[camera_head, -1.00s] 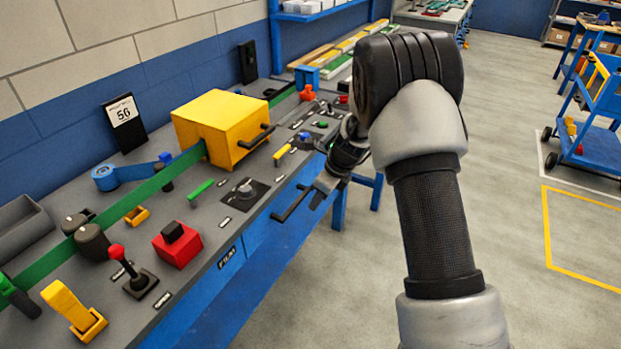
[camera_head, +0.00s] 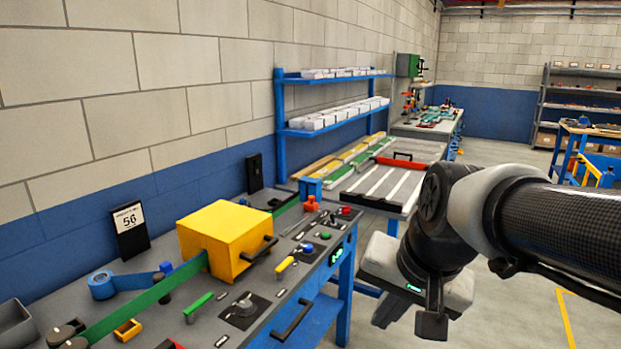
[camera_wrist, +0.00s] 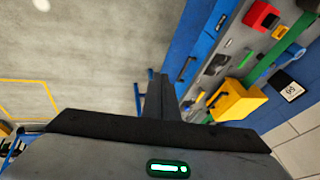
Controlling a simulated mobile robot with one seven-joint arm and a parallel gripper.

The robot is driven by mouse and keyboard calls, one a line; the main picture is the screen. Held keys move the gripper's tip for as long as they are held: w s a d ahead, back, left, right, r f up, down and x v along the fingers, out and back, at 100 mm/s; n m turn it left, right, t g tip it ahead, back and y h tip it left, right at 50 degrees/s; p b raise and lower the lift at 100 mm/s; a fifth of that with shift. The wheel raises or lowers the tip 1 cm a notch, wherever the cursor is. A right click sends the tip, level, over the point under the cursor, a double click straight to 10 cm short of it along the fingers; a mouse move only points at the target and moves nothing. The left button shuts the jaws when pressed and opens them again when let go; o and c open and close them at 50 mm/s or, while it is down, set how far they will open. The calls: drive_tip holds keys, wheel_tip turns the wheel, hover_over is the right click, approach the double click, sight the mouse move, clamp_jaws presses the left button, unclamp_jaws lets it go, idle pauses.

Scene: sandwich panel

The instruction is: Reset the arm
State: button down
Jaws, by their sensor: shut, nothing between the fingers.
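My gripper (camera_head: 432,318) hangs at the lower right in the head view, apart from the bench and over the floor. In the wrist view my gripper (camera_wrist: 163,92) shows as one dark block of fingers pointing away from the camera, shut and empty. My arm folds back toward the right edge of the head view. The panel bench (camera_head: 215,325) stands at the left with a yellow box (camera_head: 228,240) on it. The yellow box also shows at the right in the wrist view (camera_wrist: 236,101).
A black bar handle (camera_head: 292,320) sticks out from the bench front. A rack table with a red bar (camera_head: 398,162) stands behind my gripper. Blue shelves (camera_head: 335,77) hold white boxes on the wall. Grey floor (camera_head: 530,320) is open at the right.

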drive_tip(key=s+d+n+h, duration=0.1)
drive_tip(key=s+d+n, duration=0.25)
drive_tip(key=s, duration=0.35)
wheel_tip(320, 180, up, 12)
drive_tip(key=n+p, duration=0.1)
drive_tip(key=p, duration=1.1)
drive_tip(key=shift+s+a+r+t, duration=0.15)
drive_tip(key=shift+s+a+t, duration=0.1)
drive_tip(key=shift+t, duration=0.15)
